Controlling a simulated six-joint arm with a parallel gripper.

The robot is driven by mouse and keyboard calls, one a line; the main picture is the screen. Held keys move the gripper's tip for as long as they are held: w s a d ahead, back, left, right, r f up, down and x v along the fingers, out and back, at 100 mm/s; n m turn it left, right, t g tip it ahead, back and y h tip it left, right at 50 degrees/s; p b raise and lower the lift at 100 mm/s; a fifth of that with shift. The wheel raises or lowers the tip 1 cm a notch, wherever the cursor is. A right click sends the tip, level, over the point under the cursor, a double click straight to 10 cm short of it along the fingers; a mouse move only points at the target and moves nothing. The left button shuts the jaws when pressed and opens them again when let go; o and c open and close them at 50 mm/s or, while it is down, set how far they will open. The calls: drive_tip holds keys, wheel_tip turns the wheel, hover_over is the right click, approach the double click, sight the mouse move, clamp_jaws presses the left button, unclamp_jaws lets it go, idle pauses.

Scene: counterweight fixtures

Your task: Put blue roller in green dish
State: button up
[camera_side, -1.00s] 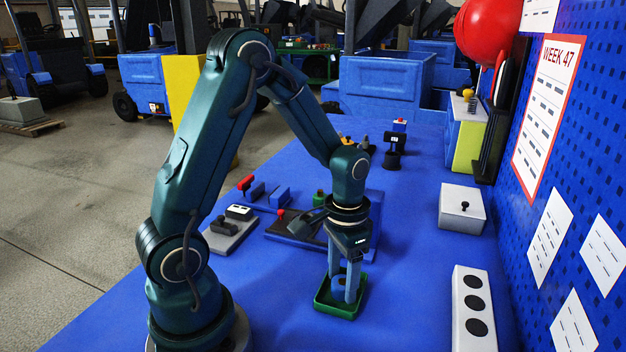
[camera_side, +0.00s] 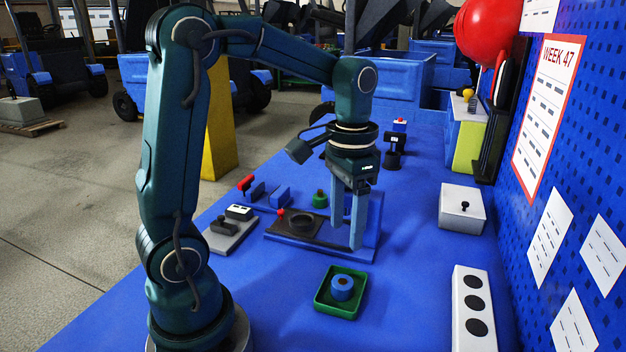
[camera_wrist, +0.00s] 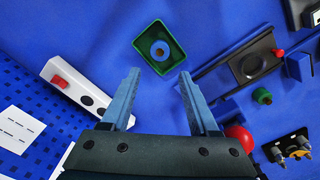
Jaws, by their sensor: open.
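The blue roller (camera_side: 342,287) is a short ring with a dark centre hole. In the wrist view the roller (camera_wrist: 160,48) lies within the walls of the dish (camera_wrist: 142,42), apart from my fingers. My gripper (camera_side: 346,232) is open and empty, raised above the table behind the dish in the side view. Its two blue fingers (camera_wrist: 158,88) point toward the dish in the wrist view, with nothing between them.
A dark fixture plate with a round recess (camera_side: 305,226) and a blue upright (camera_side: 374,225) stand behind the dish. A green knobbed piece (camera_side: 320,199) is near it. A white box (camera_side: 461,208) and a white panel with black circles (camera_side: 473,310) are at right. Table around the dish is clear.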

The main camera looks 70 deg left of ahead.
drive_tip(key=s+d+r+t, duration=0.2)
drive_tip(key=s+d+t, duration=0.3)
drive_tip(key=s, duration=0.3)
drive_tip(key=shift+s+d+r+t, duration=0.25)
drive_tip(key=shift+s+d+t, duration=0.05)
drive_tip(key=shift+d, duration=0.15)
idle(1.0)
